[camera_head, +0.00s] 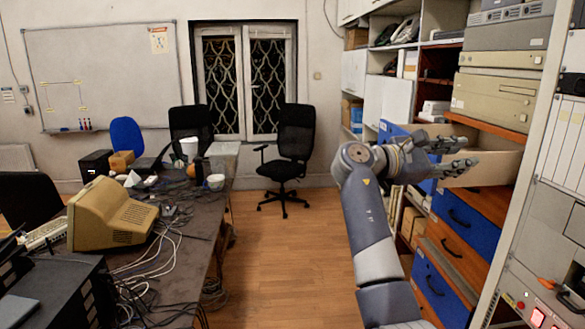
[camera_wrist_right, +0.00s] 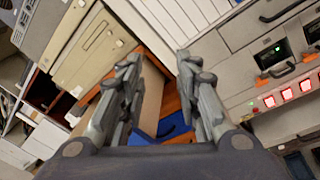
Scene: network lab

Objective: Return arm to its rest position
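My right arm reaches up and forward in the head view, in front of the shelving on the right. My right gripper (camera_head: 450,153) points to the right, with its two fingers apart and nothing between them. In the right wrist view the same gripper (camera_wrist_right: 160,75) shows its fingers well spread. Behind the fingers is an open cardboard-coloured box or drawer (camera_head: 497,165), and I cannot tell whether the gripper touches it. My left gripper does not show in either view.
Shelving with blue drawers (camera_head: 466,222) and beige devices (camera_head: 497,101) stands close on the right, beside a grey rack (camera_head: 545,215). A cluttered table (camera_head: 190,235) with an old monitor (camera_head: 108,215) is on the left. The wooden floor (camera_head: 285,260) between is clear, with office chairs (camera_head: 289,150) behind.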

